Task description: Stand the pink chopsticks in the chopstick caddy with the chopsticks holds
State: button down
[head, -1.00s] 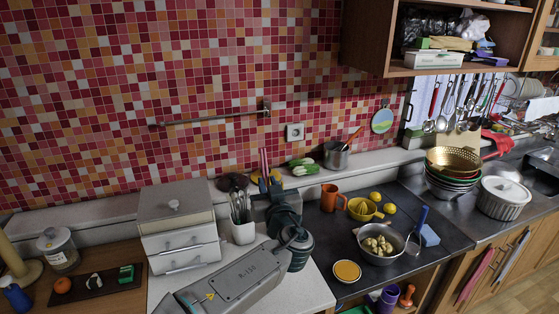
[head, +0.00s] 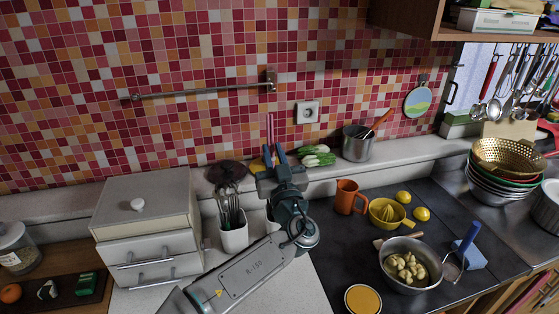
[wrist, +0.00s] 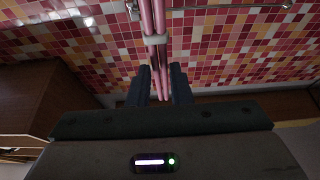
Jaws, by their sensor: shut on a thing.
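The pink chopsticks (head: 269,128) stand upright in my gripper (head: 274,156), rising above its fingers against the tiled wall. In the wrist view the pink chopsticks (wrist: 154,20) run between the two dark fingers of my gripper (wrist: 161,78), with a pale band around them. My gripper is shut on them. A white cup-shaped caddy (head: 234,240) stands on the light counter, left of and below my gripper. Several thin grey utensils stick up from it; I cannot tell exactly what they are. My gripper is apart from the caddy.
A white drawer box (head: 145,225) stands left of the caddy. A dark round lid (head: 227,172) and green-white vegetables (head: 316,156) lie on the ledge behind. A metal pot (head: 357,148), an orange mug (head: 348,197) and a yellow juicer (head: 387,213) are to the right.

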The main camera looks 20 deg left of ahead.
jog(key=shift+w+f+b, duration=0.4)
jog(key=shift+w+f, duration=0.2)
jog(key=shift+f, duration=0.2)
notch_tip(320, 180, down, 14)
jog(key=b, duration=1)
jog(key=shift+r, duration=0.2)
jog(key=c, duration=1.2)
grip_release()
jog(key=shift+c, duration=0.2)
jog(key=shift+s+d, duration=0.1)
jog(key=shift+s, duration=0.05)
